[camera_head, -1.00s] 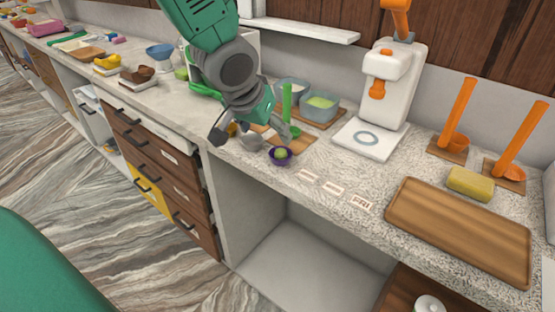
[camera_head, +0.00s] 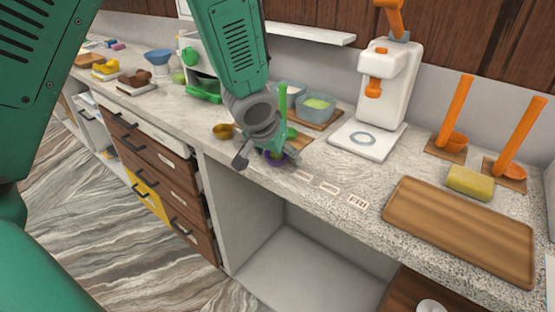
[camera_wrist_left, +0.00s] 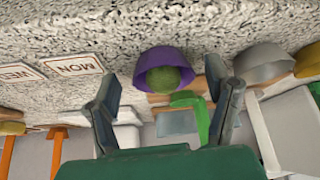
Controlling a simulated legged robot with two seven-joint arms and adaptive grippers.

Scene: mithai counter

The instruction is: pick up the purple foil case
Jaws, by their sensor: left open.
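The purple foil case (camera_head: 276,161) stands on the speckled counter near its front edge, mostly hidden behind my left gripper (camera_head: 265,152) in the head view. In the left wrist view the purple foil case (camera_wrist_left: 150,62) is a small cup with a round green sweet (camera_wrist_left: 164,80) in it. My left gripper (camera_wrist_left: 170,92) is open, its two fingers spread to either side of the case's place in the picture, with the case near the fingertips. I cannot tell whether a finger touches it. My right gripper is not in view.
A grey case (camera_wrist_left: 263,64) sits close beside the purple one. Day cards (camera_head: 330,188), a wooden tray (camera_head: 455,232) and a white press (camera_head: 385,85) are to the right. A green-handled tool (camera_head: 283,105) and tubs (camera_head: 315,107) stand behind the gripper. A golden cup (camera_head: 223,131) is left.

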